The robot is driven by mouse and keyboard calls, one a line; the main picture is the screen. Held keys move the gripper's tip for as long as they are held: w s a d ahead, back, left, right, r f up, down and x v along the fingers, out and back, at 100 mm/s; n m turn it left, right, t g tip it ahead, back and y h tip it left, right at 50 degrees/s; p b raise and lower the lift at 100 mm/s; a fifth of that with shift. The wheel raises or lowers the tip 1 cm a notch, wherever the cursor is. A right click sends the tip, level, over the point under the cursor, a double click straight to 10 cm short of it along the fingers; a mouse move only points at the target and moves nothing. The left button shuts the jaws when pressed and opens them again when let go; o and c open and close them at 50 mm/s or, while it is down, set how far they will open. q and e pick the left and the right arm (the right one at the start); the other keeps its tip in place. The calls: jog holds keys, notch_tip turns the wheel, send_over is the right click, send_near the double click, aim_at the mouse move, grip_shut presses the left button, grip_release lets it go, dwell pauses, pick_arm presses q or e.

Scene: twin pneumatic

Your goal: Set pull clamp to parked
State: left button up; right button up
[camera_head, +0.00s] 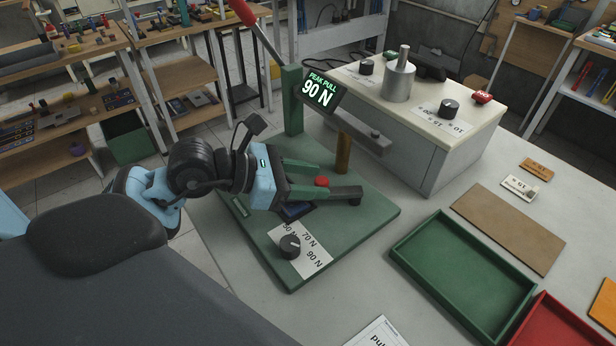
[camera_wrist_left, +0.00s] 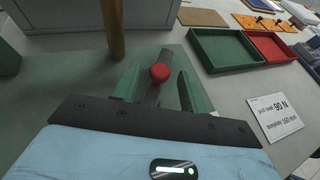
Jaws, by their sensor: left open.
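A green test stand (camera_head: 356,232) stands on the table, with an upright green post (camera_head: 292,100), a red-handled lever (camera_head: 245,12) and a lit display (camera_head: 322,91) reading "PEAK PULL 90 N". A red knob (camera_head: 321,182) sits low over its base; in the left wrist view the knob (camera_wrist_left: 160,72) tops a dark bar. Which part is the pull clamp is not labelled. My left gripper (camera_head: 338,179) is open, low over the base, with its green fingers on either side of the knob. Contact cannot be told. My right gripper is out of view.
A black dial (camera_head: 290,246) sits on the base beside a 70 N and 90 N scale. A brown post (camera_head: 343,154) stands close behind the gripper. A grey cabinet (camera_head: 440,160) is behind. A green tray (camera_head: 396,253) and a red tray (camera_head: 540,301) lie right.

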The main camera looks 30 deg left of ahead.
pick_arm(q)
grip_shut()
dwell(0.3)
